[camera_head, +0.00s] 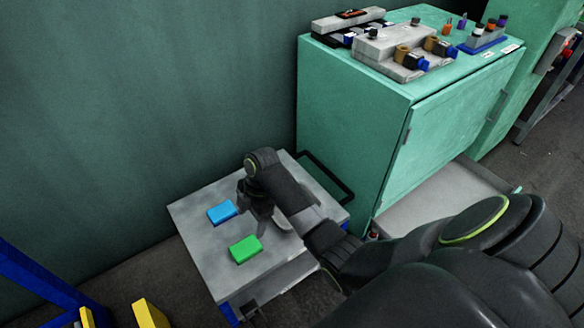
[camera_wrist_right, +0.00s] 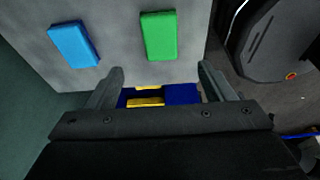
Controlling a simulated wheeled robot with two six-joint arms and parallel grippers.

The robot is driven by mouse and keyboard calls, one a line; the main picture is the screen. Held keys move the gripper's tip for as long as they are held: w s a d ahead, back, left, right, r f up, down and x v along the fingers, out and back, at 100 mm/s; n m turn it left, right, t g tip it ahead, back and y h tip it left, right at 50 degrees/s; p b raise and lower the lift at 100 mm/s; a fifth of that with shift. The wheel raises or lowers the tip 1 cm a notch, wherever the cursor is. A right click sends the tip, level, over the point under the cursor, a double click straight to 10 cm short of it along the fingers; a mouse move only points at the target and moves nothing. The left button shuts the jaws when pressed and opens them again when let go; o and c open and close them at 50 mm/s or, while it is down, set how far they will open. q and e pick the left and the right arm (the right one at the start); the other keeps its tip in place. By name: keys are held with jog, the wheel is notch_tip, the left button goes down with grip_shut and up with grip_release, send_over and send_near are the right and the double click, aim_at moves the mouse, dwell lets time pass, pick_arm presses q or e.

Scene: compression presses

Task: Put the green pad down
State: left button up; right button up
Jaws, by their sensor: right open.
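The green pad (camera_head: 246,249) lies flat on the grey top of a small table (camera_head: 205,262), near its front edge. It also shows in the right wrist view (camera_wrist_right: 159,36), beyond the fingertips and apart from them. A blue pad (camera_head: 222,212) lies on the same top, behind the green one; in the right wrist view it (camera_wrist_right: 74,44) is left of the green pad. My right gripper (camera_wrist_right: 160,80) is open with nothing between its fingers. In the head view my right gripper (camera_head: 262,215) is over the table, right of both pads. My left gripper is not in view.
A green cabinet (camera_head: 350,110) with several fittings on top stands right of the table, with a black handle frame (camera_head: 328,178) between them. A green wall (camera_head: 130,90) rises behind. Blue and yellow parts (camera_head: 150,314) are at lower left. The table's left part is clear.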

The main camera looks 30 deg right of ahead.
jog(key=s+d+f+m+t, duration=0.2)
jog(key=m, duration=0.2)
jog(key=s+d+f+m+t+h, duration=0.1)
jog(key=s+d+f+m+t, duration=0.1)
jog(key=s+f+m, duration=0.1)
jog(key=s+d+f+m+t+h, duration=0.1)
jog(key=s+d+f+m+t, duration=0.1)
jog(key=m, duration=0.3)
jog(key=shift+s+d+f, duration=0.15)
jog(key=shift+s+d, duration=0.4)
jog(key=s+d+f+m+g+h, duration=0.1)
jog(key=s+d+f+m+g, duration=0.1)
jog(key=s+f, duration=0.9)
jog(key=s+d+f+m+g+h, duration=0.1)
jog(key=s+f+m, duration=0.4)
jog(key=s+f, duration=0.6)
jog(key=s+d+g, duration=0.1)
jog(key=s, duration=0.7)
jog(key=shift+d+g, duration=0.2)
jog(key=shift+g, duration=0.2)
